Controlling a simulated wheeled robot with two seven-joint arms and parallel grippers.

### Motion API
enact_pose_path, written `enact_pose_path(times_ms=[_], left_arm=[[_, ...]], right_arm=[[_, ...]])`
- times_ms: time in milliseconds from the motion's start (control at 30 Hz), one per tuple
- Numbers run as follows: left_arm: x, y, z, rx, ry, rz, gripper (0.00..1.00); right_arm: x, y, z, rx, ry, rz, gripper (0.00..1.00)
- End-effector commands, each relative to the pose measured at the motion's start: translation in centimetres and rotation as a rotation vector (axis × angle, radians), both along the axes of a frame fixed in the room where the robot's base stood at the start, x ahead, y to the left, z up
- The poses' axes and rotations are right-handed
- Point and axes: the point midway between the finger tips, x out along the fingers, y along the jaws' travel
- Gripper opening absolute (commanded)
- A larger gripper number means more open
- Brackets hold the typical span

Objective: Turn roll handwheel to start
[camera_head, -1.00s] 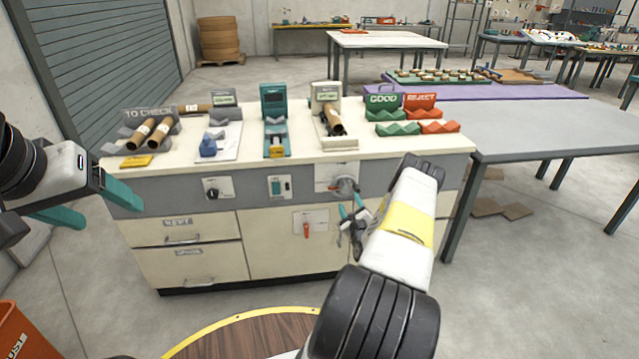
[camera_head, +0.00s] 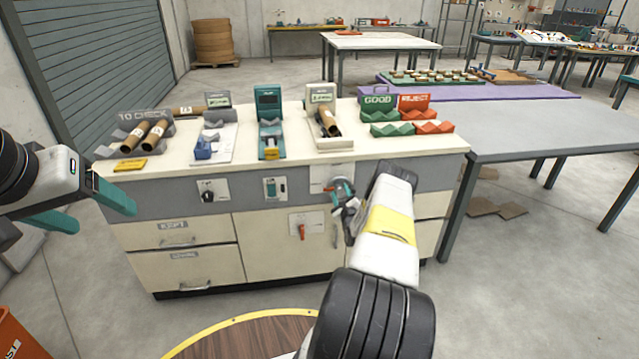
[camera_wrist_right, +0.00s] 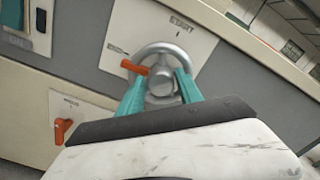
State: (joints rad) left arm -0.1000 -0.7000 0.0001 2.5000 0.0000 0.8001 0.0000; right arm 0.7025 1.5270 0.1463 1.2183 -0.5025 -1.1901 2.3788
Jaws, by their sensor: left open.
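The roll handwheel (camera_wrist_right: 160,83) is a silver ring with a round hub and an orange handle at its left, on a white plate marked START on the cabinet front. In the head view the handwheel (camera_head: 341,184) is partly hidden by my right gripper (camera_head: 343,196). In the right wrist view my right gripper (camera_wrist_right: 160,88) has one teal finger on each side of the hub, over the ring. Whether the fingers press on it cannot be told. My left gripper (camera_head: 100,207) is open and empty, left of the cabinet front.
A black knob (camera_head: 208,196), a switch plate (camera_head: 275,188) and a red lever (camera_head: 302,232) are on the same cabinet. Cardboard tubes (camera_head: 147,135), stands and green and red trays (camera_head: 392,129) stand on its top. A grey table (camera_head: 560,130) is at the right.

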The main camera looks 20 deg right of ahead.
Motion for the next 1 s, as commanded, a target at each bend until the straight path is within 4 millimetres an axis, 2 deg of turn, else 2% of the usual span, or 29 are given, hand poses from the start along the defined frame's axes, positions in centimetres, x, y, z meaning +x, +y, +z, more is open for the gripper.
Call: enact_pose_path(times_ms=[33,200,567,1000], left_arm=[[0.0,0.0,0.0,0.0,0.0,0.0,0.7],[0.0,0.0,0.0,0.0,0.0,0.0,0.7],[0.0,0.0,0.0,0.0,0.0,0.0,0.7],[0.0,0.0,0.0,0.0,0.0,0.0,0.7]], right_arm=[[0.0,0.0,0.01,0.0,0.0,0.0,0.31],[-0.01,0.0,0.01,0.0,0.0,0.0,0.0],[0.0,0.04,0.0,-0.052,0.012,0.0,0.0],[0.01,0.17,-0.18,-0.382,0.092,0.001,0.0]])
